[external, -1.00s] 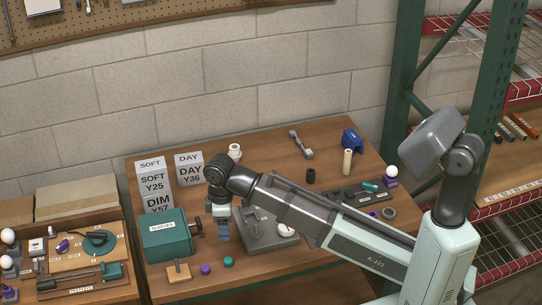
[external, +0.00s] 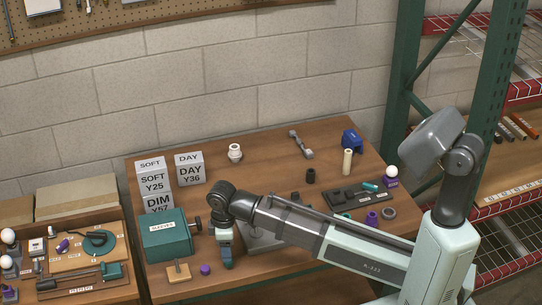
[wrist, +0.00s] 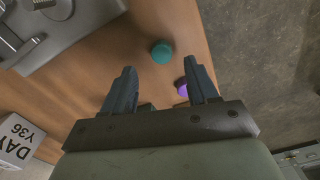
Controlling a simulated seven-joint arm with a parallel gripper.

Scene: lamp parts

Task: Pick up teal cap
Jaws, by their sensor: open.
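The teal cap (wrist: 162,52) lies on the wooden table in the wrist view, just beyond and between my fingertips. In the external view my gripper hides it. My gripper (wrist: 158,72) is open and empty, pointing down low over the table's front part in the external view (external: 227,264). The gap to the cap's height is hard to judge. A purple cap (wrist: 182,89) lies beside my right finger in the wrist view, partly covered by it. In the external view the purple cap (external: 205,269) is just left of my gripper.
A teal box-shaped device (external: 166,236) stands left of my gripper, with a small wooden piece (external: 178,272) in front. A grey fixture (external: 262,238) is close on the right, partly behind my arm. Label blocks (external: 189,169) stand at the back. The table's front edge is near.

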